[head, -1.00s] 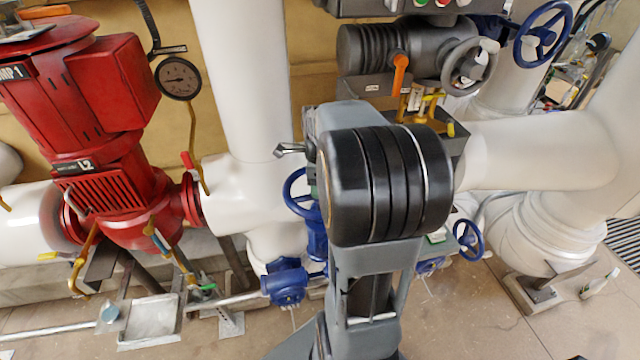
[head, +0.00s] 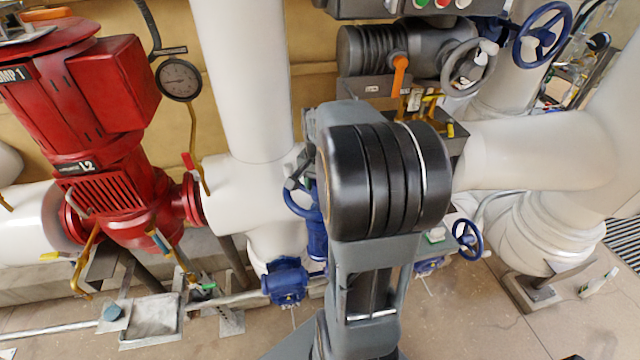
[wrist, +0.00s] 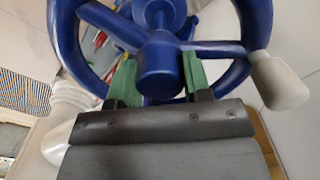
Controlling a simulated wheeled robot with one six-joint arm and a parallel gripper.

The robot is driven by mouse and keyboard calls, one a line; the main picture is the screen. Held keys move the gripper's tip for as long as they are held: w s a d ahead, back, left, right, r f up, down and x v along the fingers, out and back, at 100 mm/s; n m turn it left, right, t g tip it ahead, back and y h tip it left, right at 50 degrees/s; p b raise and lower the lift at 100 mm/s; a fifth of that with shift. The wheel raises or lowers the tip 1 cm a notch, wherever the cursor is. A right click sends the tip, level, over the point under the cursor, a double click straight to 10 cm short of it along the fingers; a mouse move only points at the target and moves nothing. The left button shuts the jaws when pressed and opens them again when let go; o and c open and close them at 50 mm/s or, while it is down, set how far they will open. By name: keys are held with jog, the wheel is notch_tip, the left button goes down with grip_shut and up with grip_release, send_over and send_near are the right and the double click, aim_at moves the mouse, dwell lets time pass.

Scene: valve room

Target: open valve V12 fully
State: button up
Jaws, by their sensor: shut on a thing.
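A blue spoked handwheel (wrist: 215,48) fills the upper part of the wrist view, with its round hub near the middle. A pale grey knob (wrist: 278,84) is fixed to its right side. The green fingertips of my gripper (wrist: 159,80) lie on either side of the hub's lower area, and my gripper is shut on the handwheel. The exact contact is partly hidden behind the hub. In the head view a blue handwheel (head: 288,198) shows left of my arm, which hides its right part. I can read no V12 label.
A red pump (head: 110,190) and a pressure gauge (head: 179,79) stand left of a white vertical pipe (head: 240,80). Other handwheels are blue at upper right (head: 543,33), grey (head: 468,67), and blue at lower right (head: 468,239). Floor shows at lower right.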

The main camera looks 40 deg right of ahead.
jog(key=n, duration=0.4)
jog(key=shift+s+a+f+n, duration=0.1)
jog(key=shift+f+n, duration=0.1)
jog(key=shift+n, duration=0.1)
jog(key=n, duration=0.4)
jog(key=shift+n, duration=0.4)
jog(key=n, duration=0.5)
jog(key=shift+p, duration=0.3)
jog(key=shift+n, duration=2)
jog(key=o, duration=1)
jog(key=shift+f, duration=0.1)
jog(key=shift+c, duration=0.2)
